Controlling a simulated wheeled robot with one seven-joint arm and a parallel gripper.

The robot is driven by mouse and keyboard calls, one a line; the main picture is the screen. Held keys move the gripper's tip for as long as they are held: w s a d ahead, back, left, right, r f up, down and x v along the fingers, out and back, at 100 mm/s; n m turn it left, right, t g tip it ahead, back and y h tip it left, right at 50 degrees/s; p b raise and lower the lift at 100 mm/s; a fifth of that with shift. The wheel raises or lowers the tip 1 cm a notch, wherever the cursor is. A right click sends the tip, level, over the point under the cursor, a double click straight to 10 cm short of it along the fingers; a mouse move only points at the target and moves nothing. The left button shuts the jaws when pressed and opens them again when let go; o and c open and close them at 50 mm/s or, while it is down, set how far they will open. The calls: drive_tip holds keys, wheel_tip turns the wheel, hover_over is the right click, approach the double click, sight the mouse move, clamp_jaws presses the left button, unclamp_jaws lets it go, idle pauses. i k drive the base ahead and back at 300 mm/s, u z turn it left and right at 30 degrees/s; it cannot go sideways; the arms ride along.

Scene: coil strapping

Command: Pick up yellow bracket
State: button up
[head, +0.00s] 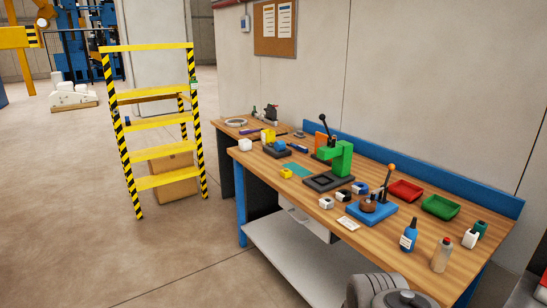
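Two yellow items lie on the wooden workbench (315,197), both too small to tell clearly which is the bracket. A small yellow piece (286,173) sits near the front edge, beside a flat teal piece (297,169). A larger yellow block-like item (268,136) stands farther back at the left, by a blue and dark device (276,149). Grey rounded parts of my arm show at the bottom, well apart from both. My gripper is not in view.
A green press (341,158) stands mid-bench. A blue fixture (371,213), red tray (405,190), green tray (441,206) and bottles (409,235) crowd the right. A yellow step ladder (160,120) stands left of the bench. The floor in front is clear.

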sight(286, 173)
drive_tip(key=u, duration=0.05)
drive_tip(key=i, duration=0.45)
drive_tip(key=u, duration=0.45)
drive_tip(key=i, duration=2.1)
drive_tip(key=u, duration=0.9)
drive_tip(key=i, duration=0.4)
